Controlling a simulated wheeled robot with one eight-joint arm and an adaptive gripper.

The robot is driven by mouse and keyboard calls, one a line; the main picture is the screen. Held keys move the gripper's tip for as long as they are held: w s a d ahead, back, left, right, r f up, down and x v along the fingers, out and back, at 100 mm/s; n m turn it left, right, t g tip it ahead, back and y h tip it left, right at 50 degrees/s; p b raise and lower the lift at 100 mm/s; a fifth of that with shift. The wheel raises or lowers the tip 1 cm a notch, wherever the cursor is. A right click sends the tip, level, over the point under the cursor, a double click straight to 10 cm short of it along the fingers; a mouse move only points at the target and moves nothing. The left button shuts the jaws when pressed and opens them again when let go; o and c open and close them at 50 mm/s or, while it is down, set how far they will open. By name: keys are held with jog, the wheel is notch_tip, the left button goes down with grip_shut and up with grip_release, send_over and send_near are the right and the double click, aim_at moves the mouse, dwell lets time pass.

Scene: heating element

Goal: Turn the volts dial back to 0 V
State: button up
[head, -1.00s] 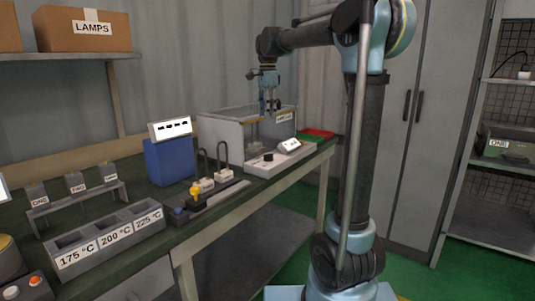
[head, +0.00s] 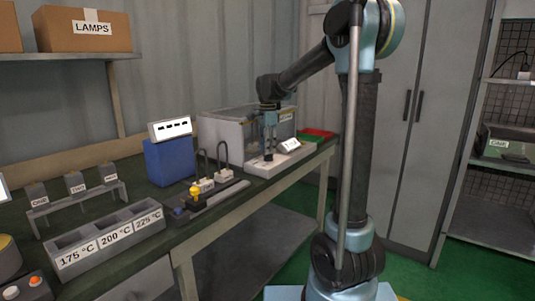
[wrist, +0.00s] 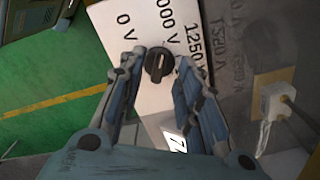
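The volts dial (wrist: 159,65) is a small black knob on a white panel (wrist: 115,18), with the labels "0 V", "000 V" (partly cut off) and "1250 V" around it. Its ridge points roughly up the wrist picture; I cannot tell the exact setting. My gripper (wrist: 161,72) is open, its fingers on either side of the knob with gaps showing. In the head view my gripper (head: 269,148) points down over the white console (head: 287,160) at the bench's front edge. The dial is mostly hidden by the fingers there.
A clear-walled box (head: 222,136) stands just behind the console. A small display (head: 291,145) sits on the console's right, with red and green trays (head: 318,134) beyond. Two upright posts with cables (head: 222,172) stand to the left, with a blue box (head: 169,161) behind.

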aim_at(268, 157)
jog(key=shift+f, duration=1.15)
jog(key=shift+c, duration=0.6)
grip_shut()
jog(key=n, duration=0.5)
jog(key=shift+n, duration=0.4)
jog(key=n, duration=0.5)
jog(key=shift+d+r+n, duration=0.1)
jog(key=shift+n, duration=0.6)
